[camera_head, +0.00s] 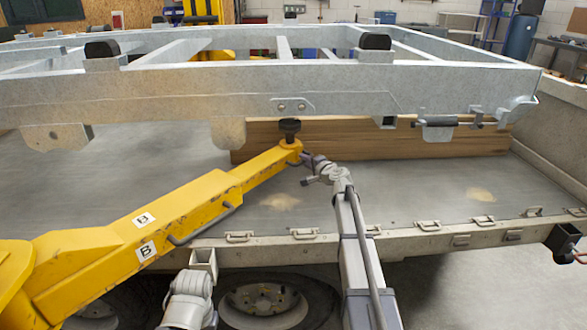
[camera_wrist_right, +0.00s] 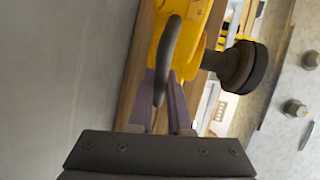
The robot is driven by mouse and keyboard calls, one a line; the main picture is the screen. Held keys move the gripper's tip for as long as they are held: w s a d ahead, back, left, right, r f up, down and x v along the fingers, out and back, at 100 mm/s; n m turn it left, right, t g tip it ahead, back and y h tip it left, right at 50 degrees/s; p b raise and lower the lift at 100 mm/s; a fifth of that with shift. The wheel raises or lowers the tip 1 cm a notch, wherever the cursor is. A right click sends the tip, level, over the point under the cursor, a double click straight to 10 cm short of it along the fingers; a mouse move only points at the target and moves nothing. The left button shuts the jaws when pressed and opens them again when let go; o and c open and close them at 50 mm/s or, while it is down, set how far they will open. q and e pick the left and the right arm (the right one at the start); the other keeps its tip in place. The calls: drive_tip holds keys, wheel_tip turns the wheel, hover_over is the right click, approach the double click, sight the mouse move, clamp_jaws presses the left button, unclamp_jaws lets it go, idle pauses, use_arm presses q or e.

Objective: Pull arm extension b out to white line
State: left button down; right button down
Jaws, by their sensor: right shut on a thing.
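The yellow support arm marked B (camera_head: 135,238) reaches from the lower left toward the trailer frame. Its narrower extension (camera_head: 265,165) ends in a dark round pad (camera_head: 290,128) close to the frame's side beam. The pad also shows in the right wrist view (camera_wrist_right: 243,67). My right gripper (camera_head: 312,168) is at the extension's tip. In the right wrist view its fingers (camera_wrist_right: 164,88) are shut on a dark curved handle (camera_wrist_right: 170,45) beside the yellow tip. I cannot make out a white line on the extension. My left gripper is not in view.
The grey metal trailer frame (camera_head: 200,100) spans the scene above the arm. A wooden board (camera_head: 385,140) stands behind the tip on the flat bed (camera_head: 410,190). The bed's near edge has several metal latches, with a wheel (camera_head: 262,302) below. Open floor lies at the lower right.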

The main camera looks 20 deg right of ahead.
drive_tip(key=shift+w+d, duration=0.3)
drive_tip(key=shift+d, duration=0.25)
drive_tip(key=shift+w+d, duration=0.25)
drive_tip(key=shift+d, duration=0.3)
drive_tip(key=shift+a, duration=0.1)
drive_tip(key=c, duration=0.8)
unclamp_jaws()
drive_tip(key=shift+c, duration=0.2)
drive_tip(key=shift+a, duration=0.1)
drive_tip(key=shift+s, duration=0.1)
drive_tip(key=p+v, duration=0.1)
drive_tip(key=v, duration=0.6)
drive_tip(key=shift+s, duration=0.35)
